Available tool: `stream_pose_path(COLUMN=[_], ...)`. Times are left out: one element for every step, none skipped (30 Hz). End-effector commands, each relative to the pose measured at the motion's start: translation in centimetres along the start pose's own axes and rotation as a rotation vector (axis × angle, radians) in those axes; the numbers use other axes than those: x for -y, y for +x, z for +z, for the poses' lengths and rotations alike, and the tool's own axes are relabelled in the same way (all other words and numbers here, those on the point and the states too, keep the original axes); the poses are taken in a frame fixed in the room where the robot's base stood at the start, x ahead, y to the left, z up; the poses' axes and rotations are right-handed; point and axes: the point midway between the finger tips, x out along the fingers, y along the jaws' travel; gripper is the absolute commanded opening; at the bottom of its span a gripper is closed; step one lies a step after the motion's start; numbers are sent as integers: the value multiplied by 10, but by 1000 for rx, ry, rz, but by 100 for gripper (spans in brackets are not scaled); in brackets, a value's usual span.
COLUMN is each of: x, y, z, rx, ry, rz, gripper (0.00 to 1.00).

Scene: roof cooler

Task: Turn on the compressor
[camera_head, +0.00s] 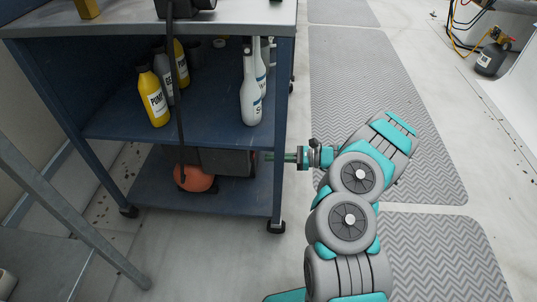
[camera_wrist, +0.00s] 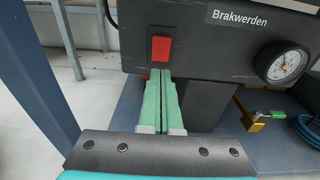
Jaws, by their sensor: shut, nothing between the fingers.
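The compressor (camera_wrist: 215,35) is a dark box with a red switch (camera_wrist: 161,48), a round gauge (camera_wrist: 286,64) and a "Brakwerden" label in the wrist view. In the head view the compressor (camera_head: 225,162) sits on the cart's lower shelf, partly hidden. My gripper (camera_wrist: 160,74) is shut and empty, its green fingers side by side. The fingertips are just below the red switch; I cannot tell whether they touch it. In the head view my gripper (camera_head: 268,157) reaches in from the right, past the cart's front right leg.
The blue cart (camera_head: 215,113) holds yellow bottles (camera_head: 153,97) and white bottles (camera_head: 251,95) on its middle shelf. An orange round object (camera_head: 193,178) is on the lower shelf. A brass valve (camera_wrist: 256,121) is right of the fingers. Grey mats (camera_head: 375,85) cover the floor at right.

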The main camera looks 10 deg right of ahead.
Motion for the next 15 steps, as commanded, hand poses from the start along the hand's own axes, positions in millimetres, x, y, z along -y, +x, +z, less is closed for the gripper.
stream_pose_path(x=[-2, -1, -1, -1, 0, 0, -1, -2, -2, -2, -2, -1, -1, -1, -1], y=[-8, -16, -26, -33, -39, -47, -53, -59, -66, -71, -76, -82, -86, -89, -92], z=[-2, -4, -5, -7, -8, -11, -12, -14, -16, -16, -17, -19, -20, -20, -21], rx=[0, -1, -1, -1, -2, -3, -3, -3, -1, -1, -1, -3, -3, -3, -2], ry=[1, 0, -1, -1, -2, -1, 0, 2, 2, 2, 1, 0, 0, 0, 0], rz=[-3, -4, -3, -3, -4, -4, -3, -2, -1, -1, -1, -1, -1, -1, -1], gripper=[0, 0, 0, 0, 0, 0, 0, 0, 0, 0, 0, 0, 0, 0, 0])
